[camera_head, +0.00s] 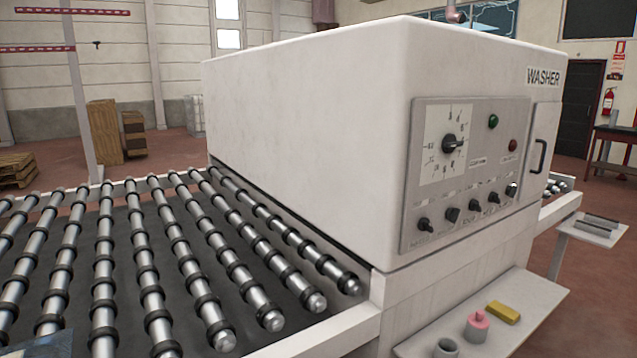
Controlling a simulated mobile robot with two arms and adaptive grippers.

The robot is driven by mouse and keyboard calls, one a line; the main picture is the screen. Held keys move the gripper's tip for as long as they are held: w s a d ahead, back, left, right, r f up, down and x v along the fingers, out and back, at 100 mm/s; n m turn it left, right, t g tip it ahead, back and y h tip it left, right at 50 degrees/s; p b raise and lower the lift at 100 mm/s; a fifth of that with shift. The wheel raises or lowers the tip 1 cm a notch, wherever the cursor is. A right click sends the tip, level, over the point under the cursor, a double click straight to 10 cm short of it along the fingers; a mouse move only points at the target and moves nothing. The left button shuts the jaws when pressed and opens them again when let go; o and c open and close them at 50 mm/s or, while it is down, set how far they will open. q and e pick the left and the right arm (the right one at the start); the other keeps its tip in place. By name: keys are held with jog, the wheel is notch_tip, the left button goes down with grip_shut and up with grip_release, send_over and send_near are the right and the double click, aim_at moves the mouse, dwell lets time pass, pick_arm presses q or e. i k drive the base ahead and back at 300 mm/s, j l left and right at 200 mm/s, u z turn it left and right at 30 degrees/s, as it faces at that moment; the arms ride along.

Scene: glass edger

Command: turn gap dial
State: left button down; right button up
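A large black dial (452,144) with a white numbered scale plate sits at the upper left of the control panel (408,222) on the washer machine (310,85). Its pointer seems to aim to the right. I cannot read its label, so I cannot tell if it is the gap dial. A row of several small black knobs (452,214) runs along the lower panel, with labels too small to read. Neither of my grippers is in view.
A roller conveyor (150,250) fills the left. Green (493,121) and red (513,145) buttons sit beside the dial. A door handle (540,156) sticks out at right.

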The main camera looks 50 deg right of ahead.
aim_at(450, 142)
jog(key=z, duration=2.35)
jog(key=i+l+z, duration=0.2)
jog(key=l, duration=0.35)
jog(key=i+l+z, duration=0.2)
jog(key=i+l, duration=0.25)
